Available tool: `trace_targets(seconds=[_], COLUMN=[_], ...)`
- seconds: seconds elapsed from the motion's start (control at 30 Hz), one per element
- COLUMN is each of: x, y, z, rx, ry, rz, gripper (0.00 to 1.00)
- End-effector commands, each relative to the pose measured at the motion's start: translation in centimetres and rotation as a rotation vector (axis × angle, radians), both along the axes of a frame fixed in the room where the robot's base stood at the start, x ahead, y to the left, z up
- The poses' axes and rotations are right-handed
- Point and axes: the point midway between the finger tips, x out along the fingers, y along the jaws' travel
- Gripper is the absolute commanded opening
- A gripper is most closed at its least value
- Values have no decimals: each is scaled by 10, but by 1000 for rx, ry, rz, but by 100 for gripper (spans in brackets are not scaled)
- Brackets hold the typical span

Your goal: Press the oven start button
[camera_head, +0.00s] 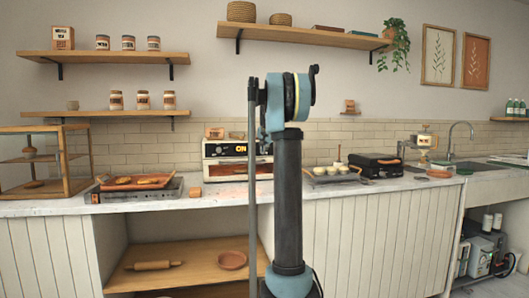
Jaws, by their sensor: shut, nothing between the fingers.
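The oven (212,171) is a small white countertop unit against the tiled wall, left of the middle. Its dark top panel shows bright "ON" lettering (241,149). Its front window below glows orange. My upright arm and a thin grey rod stand in front of its right side and hide part of it. I cannot pick out the start button; it is too small or hidden. My gripper does not show in this view.
A tray of cups (331,178) and a black grill (376,166) stand right.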

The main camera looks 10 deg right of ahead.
Motion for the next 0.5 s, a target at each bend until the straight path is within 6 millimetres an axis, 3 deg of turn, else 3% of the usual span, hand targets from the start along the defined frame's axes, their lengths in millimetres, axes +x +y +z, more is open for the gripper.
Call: trace_targets(seconds=[0.5], x=[-8], y=[0], z=[0], rx=[0], ry=[0], rz=[0], gripper=[0])
